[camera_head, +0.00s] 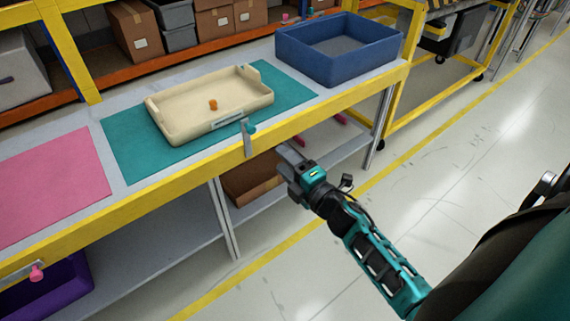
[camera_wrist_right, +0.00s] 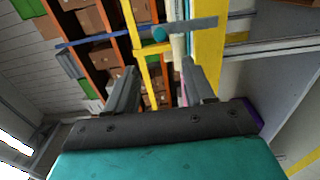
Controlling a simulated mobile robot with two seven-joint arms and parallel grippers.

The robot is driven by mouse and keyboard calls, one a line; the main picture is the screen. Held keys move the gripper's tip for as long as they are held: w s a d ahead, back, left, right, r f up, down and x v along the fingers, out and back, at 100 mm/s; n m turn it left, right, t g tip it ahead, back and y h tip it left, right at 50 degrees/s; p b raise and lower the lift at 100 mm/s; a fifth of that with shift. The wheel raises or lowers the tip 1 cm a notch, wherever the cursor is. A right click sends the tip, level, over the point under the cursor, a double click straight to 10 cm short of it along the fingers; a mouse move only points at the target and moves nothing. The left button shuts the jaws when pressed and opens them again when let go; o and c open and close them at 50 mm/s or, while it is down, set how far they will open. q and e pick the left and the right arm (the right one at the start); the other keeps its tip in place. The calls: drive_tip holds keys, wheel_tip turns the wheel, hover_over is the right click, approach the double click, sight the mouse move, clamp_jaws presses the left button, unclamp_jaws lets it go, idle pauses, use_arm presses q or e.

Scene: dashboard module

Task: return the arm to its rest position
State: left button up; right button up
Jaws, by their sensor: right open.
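My right gripper (camera_head: 286,156) is in front of the workbench's yellow front rail, over the aisle side, with its arm reaching in from the lower right. In the right wrist view its two fingers (camera_wrist_right: 160,82) stand apart with nothing between them. It holds nothing and appears clear of the bench. My left gripper is in neither view.
A cream tray (camera_head: 170,131) with a small orange part (camera_head: 213,104) lies on a teal mat (camera_head: 130,155). A blue bin (camera_head: 300,66) stands at the bench's right end, a pink mat (camera_head: 50,185) at left. A grey bracket (camera_head: 247,140) is at the front rail. Floor at right is clear.

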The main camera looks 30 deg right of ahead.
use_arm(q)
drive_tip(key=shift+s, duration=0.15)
use_arm(e)
drive_tip(key=shift+s, duration=0.15)
idle(0.4)
use_arm(q)
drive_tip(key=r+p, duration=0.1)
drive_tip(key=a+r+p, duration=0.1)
drive_tip(key=p, duration=0.1)
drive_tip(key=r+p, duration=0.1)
drive_tip(key=p, duration=0.1)
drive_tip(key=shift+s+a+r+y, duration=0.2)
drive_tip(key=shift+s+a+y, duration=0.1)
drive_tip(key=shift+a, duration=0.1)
use_arm(e)
drive_tip(key=s+a+f+m+g, duration=0.2)
drive_tip(key=s+a+m, duration=0.3)
drive_tip(key=s+m, duration=0.3)
drive_tip(key=s+a+f+m+g, duration=0.2)
drive_tip(key=s+a+m+g, duration=0.3)
drive_tip(key=s+m, duration=0.3)
drive_tip(key=shift+s+a+m, duration=0.2)
drive_tip(key=shift+a+m, duration=0.05)
drive_tip(key=shift+m, duration=0.15)
